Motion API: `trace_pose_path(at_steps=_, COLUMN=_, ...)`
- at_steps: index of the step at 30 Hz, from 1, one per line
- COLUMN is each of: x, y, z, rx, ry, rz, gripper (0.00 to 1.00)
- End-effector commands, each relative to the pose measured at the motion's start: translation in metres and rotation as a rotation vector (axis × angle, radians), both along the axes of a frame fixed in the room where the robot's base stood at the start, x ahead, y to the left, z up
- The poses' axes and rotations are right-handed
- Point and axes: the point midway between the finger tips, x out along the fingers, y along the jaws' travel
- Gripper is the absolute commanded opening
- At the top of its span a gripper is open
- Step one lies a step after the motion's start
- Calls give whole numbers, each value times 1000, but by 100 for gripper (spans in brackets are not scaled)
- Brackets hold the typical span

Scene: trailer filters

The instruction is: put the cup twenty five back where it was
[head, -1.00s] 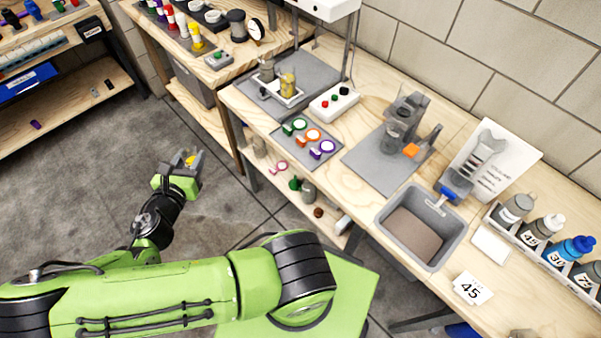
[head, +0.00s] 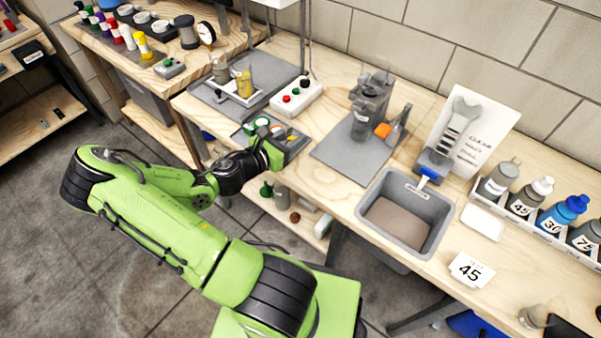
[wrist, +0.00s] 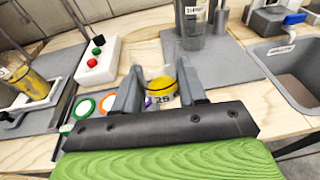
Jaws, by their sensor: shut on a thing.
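The cup twenty five (wrist: 162,85) is a small clear cup with yellow contents and a "25" label. In the wrist view it sits upright between the two fingers of my gripper (wrist: 160,92), which is shut on it. In the head view my gripper (head: 272,150) is over the front edge of the bench, at the dark tray with the coloured rings (head: 262,122). My wrist hides part of that tray.
A white holder with another yellow-filled vessel (head: 244,82) stands behind. A button box (head: 296,97) is close behind the tray. Right are a grey mat with a clear apparatus (head: 368,105), a grey basin (head: 405,215) and a bottle rack (head: 535,222). A shelf lies below.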

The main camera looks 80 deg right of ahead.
Motion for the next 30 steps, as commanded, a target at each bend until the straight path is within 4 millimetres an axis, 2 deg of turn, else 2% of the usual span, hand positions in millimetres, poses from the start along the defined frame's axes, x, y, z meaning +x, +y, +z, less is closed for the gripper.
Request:
trace_pose_path(at_steps=1, x=-11, y=-3, z=-5, rx=0, ry=0, rz=-23, gripper=7)
trace_pose_path(at_steps=5, x=-22, y=-5, z=-13, rx=2, ry=1, rz=-47, gripper=7)
trace_pose_path(at_steps=10, x=-22, y=-5, z=-54, rx=2, ry=3, rz=-45, gripper=7)
trace_pose_path(at_steps=20, x=-21, y=-5, z=-104, rx=1, ry=2, rz=-45, gripper=7)
trace_pose_path(at_steps=30, x=-21, y=-5, z=-108, rx=1, ry=-1, rz=-45, gripper=7)
